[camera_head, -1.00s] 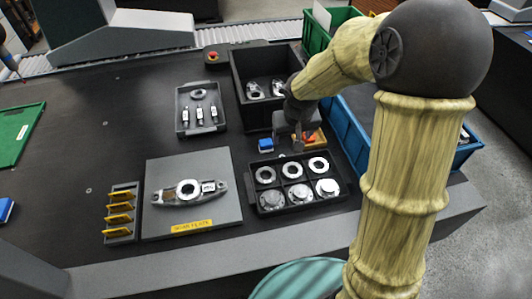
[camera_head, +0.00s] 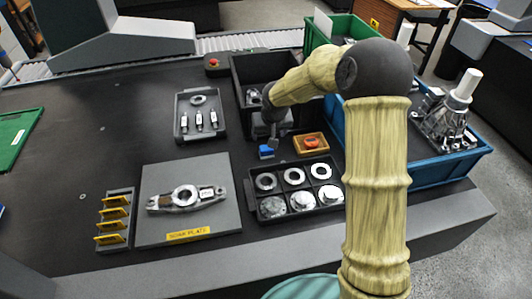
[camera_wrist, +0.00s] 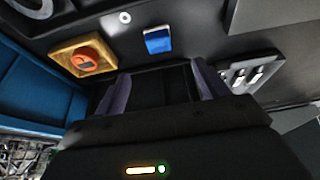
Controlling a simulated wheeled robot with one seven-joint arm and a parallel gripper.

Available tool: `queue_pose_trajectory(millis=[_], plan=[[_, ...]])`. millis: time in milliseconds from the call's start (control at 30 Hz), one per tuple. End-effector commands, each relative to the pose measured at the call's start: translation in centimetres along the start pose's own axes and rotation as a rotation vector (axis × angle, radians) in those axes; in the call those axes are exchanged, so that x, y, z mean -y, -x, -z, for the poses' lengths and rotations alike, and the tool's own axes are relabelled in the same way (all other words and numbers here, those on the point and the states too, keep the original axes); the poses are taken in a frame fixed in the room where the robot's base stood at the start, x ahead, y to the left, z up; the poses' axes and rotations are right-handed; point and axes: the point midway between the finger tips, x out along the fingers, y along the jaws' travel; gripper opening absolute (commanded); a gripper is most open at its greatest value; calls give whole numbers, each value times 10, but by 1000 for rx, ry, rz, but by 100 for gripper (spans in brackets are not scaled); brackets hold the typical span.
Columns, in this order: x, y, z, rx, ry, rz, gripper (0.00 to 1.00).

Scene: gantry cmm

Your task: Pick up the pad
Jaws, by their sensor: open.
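A small blue block with a pale edge (camera_head: 266,152), likely the pad, lies on the dark table behind the parts tray. In the wrist view the blue block (camera_wrist: 158,42) lies beyond the fingertips, about centred between them and apart from them. My gripper (camera_head: 272,137) is just above and behind the block in the head view, pointing down. In the wrist view my gripper (camera_wrist: 160,72) has its two fingers apart with nothing between them.
A wooden tray with an orange round piece (camera_head: 311,142) sits right of the block. A black compartment tray (camera_head: 252,205) of metal parts is in front, a dark bin (camera_head: 236,75) behind, a grey tray (camera_head: 179,125) left. A blue crate (camera_head: 400,180) stands right.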

Motion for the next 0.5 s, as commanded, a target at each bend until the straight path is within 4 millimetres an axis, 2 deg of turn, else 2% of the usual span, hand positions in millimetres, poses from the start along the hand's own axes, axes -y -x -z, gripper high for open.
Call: queue_pose_trajectory(millis=[33,300,500], plan=[[0,-11,-1,1,0,1,73],[2,-59,-1,2,2,1,73],[2,-80,0,-1,2,1,73]])
